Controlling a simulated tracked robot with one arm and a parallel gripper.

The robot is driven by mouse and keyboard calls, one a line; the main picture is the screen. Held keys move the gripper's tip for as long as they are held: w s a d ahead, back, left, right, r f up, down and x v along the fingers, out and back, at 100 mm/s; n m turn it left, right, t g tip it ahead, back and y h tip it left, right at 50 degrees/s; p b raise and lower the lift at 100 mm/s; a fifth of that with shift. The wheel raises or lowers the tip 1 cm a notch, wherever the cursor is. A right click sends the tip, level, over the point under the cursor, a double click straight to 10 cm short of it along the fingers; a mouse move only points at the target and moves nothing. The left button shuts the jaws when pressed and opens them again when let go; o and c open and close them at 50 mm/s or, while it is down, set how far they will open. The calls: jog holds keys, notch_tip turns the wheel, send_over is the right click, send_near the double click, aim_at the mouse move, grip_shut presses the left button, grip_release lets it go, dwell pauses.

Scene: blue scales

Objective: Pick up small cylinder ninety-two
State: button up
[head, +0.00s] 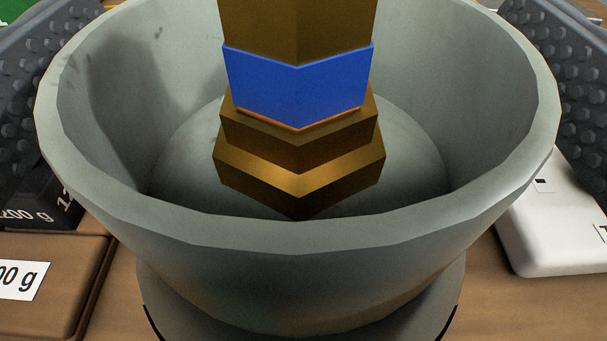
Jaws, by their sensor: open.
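A brass-coloured, angular stepped piece (300,178) with a blue band (298,85) stands upright in a grey bowl (300,235). Its top runs out of the picture. I see no number ninety-two on it and cannot tell whether it is the small cylinder. My gripper (303,165) is open, with its dark studded fingers far apart at the left and right edges of the view. The bowl and the brass piece show between the fingers. The fingers' lower parts are partly hidden behind the bowl, and nothing is held.
The bowl's high rim surrounds the brass piece, and a round grey base shows below it. A brown block (50,255) with a gram label and a dark block (45,200) marked 200 g lie at left. A white labelled object (545,245) lies at right on the wooden surface.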

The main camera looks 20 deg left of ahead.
jog(key=c, duration=2.1)
jog(key=shift+w+r, duration=0.1)
